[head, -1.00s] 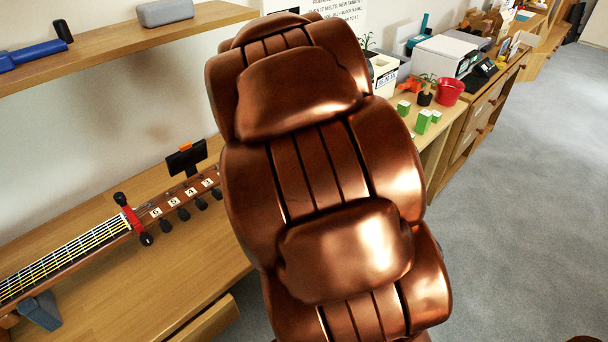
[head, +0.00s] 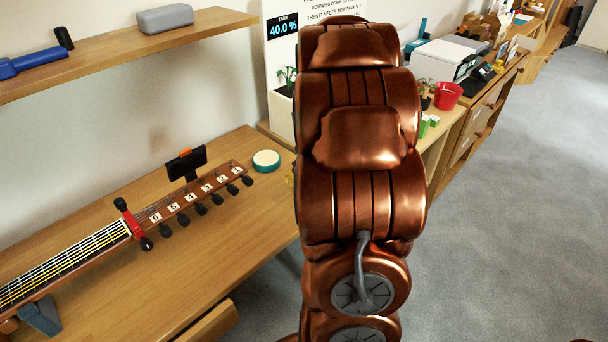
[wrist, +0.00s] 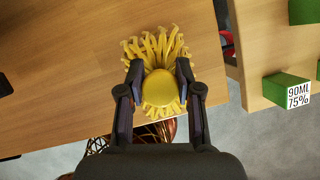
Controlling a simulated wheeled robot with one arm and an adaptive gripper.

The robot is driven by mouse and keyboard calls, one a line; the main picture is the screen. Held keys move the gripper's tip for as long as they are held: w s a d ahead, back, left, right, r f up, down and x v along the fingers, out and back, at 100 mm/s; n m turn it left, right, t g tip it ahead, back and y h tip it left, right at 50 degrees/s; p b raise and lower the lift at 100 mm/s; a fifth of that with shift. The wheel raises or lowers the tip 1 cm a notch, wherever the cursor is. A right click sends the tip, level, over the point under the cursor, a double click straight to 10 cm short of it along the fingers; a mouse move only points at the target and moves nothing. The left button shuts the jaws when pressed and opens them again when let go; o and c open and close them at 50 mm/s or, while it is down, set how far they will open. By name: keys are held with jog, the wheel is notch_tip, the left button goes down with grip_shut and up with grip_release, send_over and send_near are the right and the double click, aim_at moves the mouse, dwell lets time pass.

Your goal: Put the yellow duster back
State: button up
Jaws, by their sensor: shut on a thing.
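The yellow duster (wrist: 160,88) shows in the wrist view, with a smooth rounded body and shaggy yellow strands fanning out at its far end. My gripper (wrist: 160,80) is shut on it, one finger on each side of the body. Below it in the wrist view is the wooden table top (wrist: 60,70) near its edge; I cannot tell whether the duster touches the wood. In the head view my copper-coloured arm hides the gripper and nearly all of the duster.
A guitar neck (head: 190,205) with a black clip-on device (head: 187,162) lies on the table (head: 120,285). A round teal-edged tin (head: 266,161) stands near the back. A shelf (head: 120,50) hangs above. Green blocks (wrist: 286,88) sit on the neighbouring surface, across a gap.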

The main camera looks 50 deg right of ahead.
jog(key=shift+a+f, duration=0.1)
jog(key=shift+f, duration=1.45)
jog(key=o, duration=1)
jog(key=shift+f, duration=0.1)
jog(key=shift+o, duration=0.2)
